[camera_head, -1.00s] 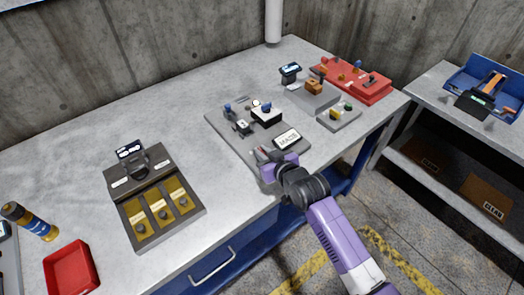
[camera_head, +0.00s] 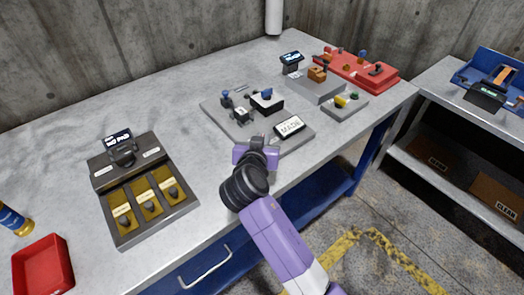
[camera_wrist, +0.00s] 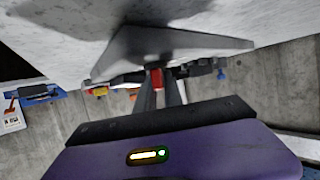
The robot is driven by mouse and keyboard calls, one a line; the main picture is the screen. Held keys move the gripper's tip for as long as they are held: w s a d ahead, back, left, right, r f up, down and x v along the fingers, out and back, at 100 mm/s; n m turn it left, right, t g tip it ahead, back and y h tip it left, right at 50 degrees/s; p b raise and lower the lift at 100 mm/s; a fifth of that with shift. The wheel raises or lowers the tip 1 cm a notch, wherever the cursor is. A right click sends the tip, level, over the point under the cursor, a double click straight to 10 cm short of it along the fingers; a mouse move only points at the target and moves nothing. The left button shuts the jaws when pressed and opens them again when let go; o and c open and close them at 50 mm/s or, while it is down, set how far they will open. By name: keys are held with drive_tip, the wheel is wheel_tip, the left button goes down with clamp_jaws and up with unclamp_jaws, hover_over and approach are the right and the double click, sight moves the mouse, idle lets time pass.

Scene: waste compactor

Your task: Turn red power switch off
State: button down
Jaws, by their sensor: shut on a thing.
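The red power switch shows in the wrist view as a small red block (camera_wrist: 156,78) between my fingers. In the head view my gripper hides it. My gripper (camera_head: 257,141) is at the front edge of the grey control panel (camera_head: 222,119), left of its white label plate (camera_head: 290,126). In the wrist view my gripper (camera_wrist: 159,84) has its two dark fingers close together around the red block, under the tilted grey panel (camera_wrist: 170,42). The switch's exact position cannot be told.
A black box with gold plates (camera_head: 128,165) is to the left, a red tray (camera_head: 42,265) at lower left. A red panel (camera_head: 365,72) and grey boxes (camera_head: 318,87) stand behind right. Bare tabletop lies between.

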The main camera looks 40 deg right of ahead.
drive_tip(key=m+g+h+b, duration=0.1)
drive_tip(key=b, duration=0.1)
drive_tip(key=m+g+h+b, duration=0.1)
drive_tip(key=m+g+b, duration=0.1)
drive_tip(key=m+g+h+b, duration=0.1)
drive_tip(key=b, duration=0.1)
drive_tip(key=shift+w+f+m+g, duration=0.1)
drive_tip(key=shift+f+m+g, duration=0.2)
drive_tip(key=m+g+b, duration=0.3)
drive_tip(key=g+b, duration=0.1)
drive_tip(key=shift+r+m+h+b, duration=0.15)
drive_tip(key=shift+m+h+b, duration=0.2)
drive_tip(key=shift+m+h, duration=0.05)
drive_tip(key=shift+g, duration=0.4)
drive_tip(key=shift+s, duration=0.2)
drive_tip(key=c, duration=1.5)
unclamp_jaws()
drive_tip(key=shift+o, duration=0.2)
drive_tip(key=shift+r, duration=0.1)
drive_tip(key=shift+v, duration=3.9)
